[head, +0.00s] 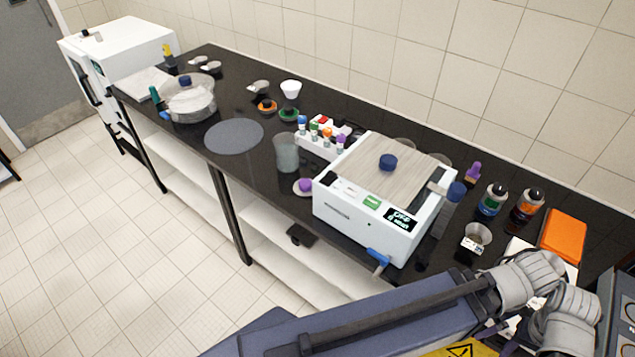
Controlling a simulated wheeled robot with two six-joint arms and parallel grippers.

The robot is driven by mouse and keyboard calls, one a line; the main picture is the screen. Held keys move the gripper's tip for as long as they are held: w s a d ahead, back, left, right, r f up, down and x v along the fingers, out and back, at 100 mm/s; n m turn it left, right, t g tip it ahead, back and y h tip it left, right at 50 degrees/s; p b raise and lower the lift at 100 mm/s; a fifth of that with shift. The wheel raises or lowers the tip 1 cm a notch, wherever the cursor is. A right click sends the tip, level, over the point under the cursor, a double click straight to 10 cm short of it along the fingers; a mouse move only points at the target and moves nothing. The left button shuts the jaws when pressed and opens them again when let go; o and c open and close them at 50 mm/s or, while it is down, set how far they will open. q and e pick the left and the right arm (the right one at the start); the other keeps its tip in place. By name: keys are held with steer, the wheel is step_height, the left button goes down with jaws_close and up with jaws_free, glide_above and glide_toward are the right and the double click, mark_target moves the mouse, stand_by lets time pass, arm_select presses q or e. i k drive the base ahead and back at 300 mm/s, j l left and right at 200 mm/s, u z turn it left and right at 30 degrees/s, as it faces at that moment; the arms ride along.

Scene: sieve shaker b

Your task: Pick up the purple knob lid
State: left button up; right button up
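The purple knob lid (305,186) lies on the black counter near its front edge, just left of the white machine. It is a small pale disc with a round purple knob facing up. A clear beaker (287,153) stands close behind it. No gripper shows in the head view. One of my arms crosses the lower right of the picture, with no gripper visible on it.
The white machine (370,226) stands right of the lid, with a blue handle (378,260) at its front. An orange knob lid (267,106) and a green knob lid (289,114) lie farther back. A grey round mat (234,136) lies left, with bare counter around it.

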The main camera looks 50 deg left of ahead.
mark_target(303, 188)
steer(key=j+u, duration=0.4)
steer(key=j, duration=0.25)
steer(key=j+u, duration=0.35)
steer(key=j, duration=0.25)
steer(key=i+j+u, duration=0.15)
steer(key=j+u, duration=0.25)
steer(key=j, duration=0.2)
